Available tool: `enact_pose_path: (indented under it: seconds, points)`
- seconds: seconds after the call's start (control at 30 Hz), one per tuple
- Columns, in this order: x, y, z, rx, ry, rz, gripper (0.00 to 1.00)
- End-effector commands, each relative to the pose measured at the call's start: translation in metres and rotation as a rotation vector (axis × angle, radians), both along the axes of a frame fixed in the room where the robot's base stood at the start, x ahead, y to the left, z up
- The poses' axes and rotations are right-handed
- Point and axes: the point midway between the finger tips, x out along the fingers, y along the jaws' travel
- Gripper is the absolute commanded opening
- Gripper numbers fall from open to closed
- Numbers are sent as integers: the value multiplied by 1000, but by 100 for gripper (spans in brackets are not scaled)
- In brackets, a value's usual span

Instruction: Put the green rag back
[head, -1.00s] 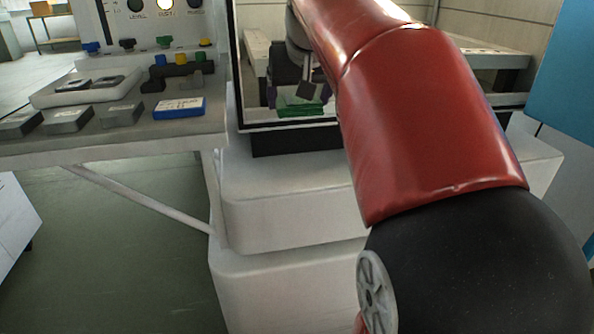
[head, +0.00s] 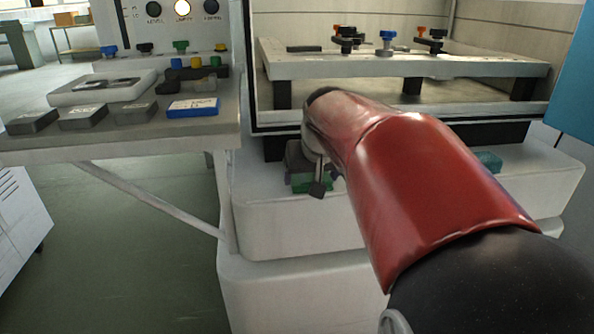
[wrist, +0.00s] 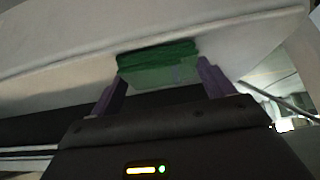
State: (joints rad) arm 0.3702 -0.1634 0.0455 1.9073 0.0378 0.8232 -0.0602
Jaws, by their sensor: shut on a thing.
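The green rag (wrist: 158,62) is a folded dark green cloth between the two purple fingers of my gripper (wrist: 162,80) in the wrist view. My gripper is shut on it. In the head view my gripper (head: 316,172) is low in front of the machine opening, over the white ledge (head: 270,205). Only a small part of the rag (head: 300,184) shows there, beneath the gripper; my arm hides some of it. I cannot tell whether the rag touches the ledge.
The machine opening holds a pale work frame (head: 400,66) with several coloured clamps. A teal item (head: 488,160) lies on the ledge to the right, partly behind my arm. At left, a grey shelf (head: 120,142) carries grey blocks, a blue-edged card (head: 192,107) and coloured knobs.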

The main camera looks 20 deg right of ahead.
Motion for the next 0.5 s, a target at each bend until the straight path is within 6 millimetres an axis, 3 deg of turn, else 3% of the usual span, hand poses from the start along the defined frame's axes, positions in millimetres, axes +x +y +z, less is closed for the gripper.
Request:
enact_pose_path:
  seconds: [0.27,0.3,0.43,0.5]
  points:
    - [0,0,-3,0,-1,0,60]
    - [0,0,-2,0,-1,0,84]
    - [0,0,-2,0,-1,0,100]
    - [0,0,-2,0,-1,0,100]
